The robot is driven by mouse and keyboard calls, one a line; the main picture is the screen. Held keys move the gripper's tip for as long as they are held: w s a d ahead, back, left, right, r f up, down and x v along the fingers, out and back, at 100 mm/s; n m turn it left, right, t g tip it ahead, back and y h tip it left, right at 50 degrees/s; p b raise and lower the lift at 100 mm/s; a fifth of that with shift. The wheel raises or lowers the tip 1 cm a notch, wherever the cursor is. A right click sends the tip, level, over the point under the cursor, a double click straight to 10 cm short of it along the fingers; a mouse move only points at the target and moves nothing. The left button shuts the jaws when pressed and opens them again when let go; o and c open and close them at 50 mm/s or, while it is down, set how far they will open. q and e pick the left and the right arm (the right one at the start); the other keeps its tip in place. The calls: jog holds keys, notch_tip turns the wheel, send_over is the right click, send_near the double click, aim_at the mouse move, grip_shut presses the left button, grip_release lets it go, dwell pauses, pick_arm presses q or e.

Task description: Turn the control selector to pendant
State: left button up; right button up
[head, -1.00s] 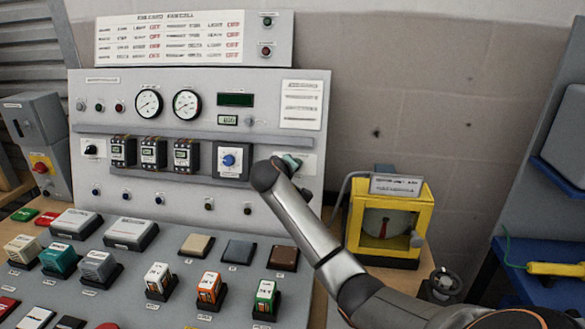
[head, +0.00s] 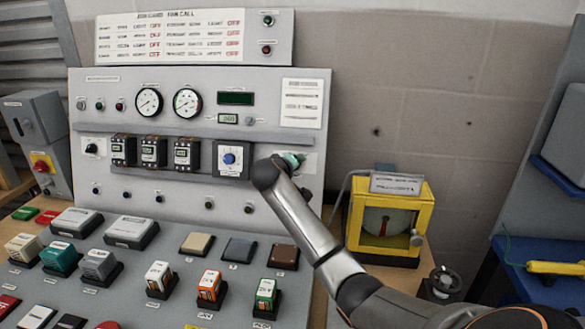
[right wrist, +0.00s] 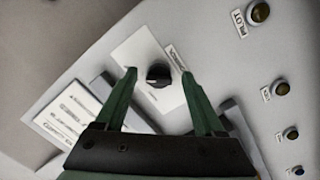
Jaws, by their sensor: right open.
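A black round selector knob (right wrist: 158,76) sits on a white plate (right wrist: 136,52) on the grey panel in the right wrist view. Its labels are too blurred to read. My right gripper (head: 293,160) is at the right end of the panel, and its green fingers are open in the right wrist view. One finger is on each side of the knob in that view, with gaps between. I cannot tell how far the tips are from the panel. In the head view the plate's edge (head: 309,162) shows, but my arm and gripper hide the knob. My left gripper is not in view.
A blue-knobbed dial (head: 230,159) and several black breaker-like modules (head: 153,152) are left of my gripper. Another black selector (head: 91,148) is at the panel's left end. A yellow-framed meter (head: 388,225) stands right of my arm. Blocks and buttons cover the sloped desk.

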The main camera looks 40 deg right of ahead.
jog(key=v, duration=1.2)
jog(key=shift+s+a, duration=0.15)
jog(key=shift+s, duration=0.05)
jog(key=shift+r, duration=0.1)
